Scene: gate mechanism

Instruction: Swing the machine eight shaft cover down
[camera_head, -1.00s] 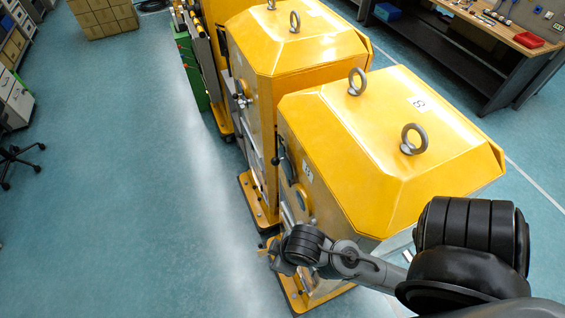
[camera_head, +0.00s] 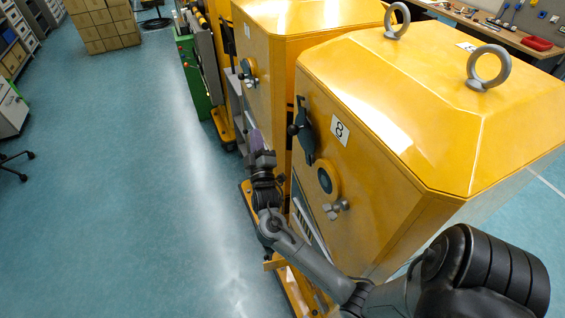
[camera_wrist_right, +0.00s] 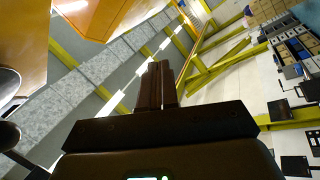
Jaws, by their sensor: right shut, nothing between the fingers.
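The machine eight (camera_head: 390,130) is the near yellow housing with a white "8" label on its left face. A dark cover piece with a black ball knob (camera_head: 306,132), seemingly the shaft cover, sits raised on that face. Below it is a round yellow-rimmed port with a dark centre (camera_head: 326,181), uncovered. My right gripper (camera_head: 254,138) points up, left of the cover and apart from it. Its fingers are shut and empty; they also show in the right wrist view (camera_wrist_right: 158,85). The cover cannot be made out for certain there. My left gripper is not in view.
A grey T-shaped handle (camera_head: 336,209) sticks out below the port. A second yellow machine (camera_head: 275,70) stands close behind, and a green unit (camera_head: 190,75) beyond it. The blue floor left of the machines is clear. Cardboard boxes (camera_head: 103,25) stand far back.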

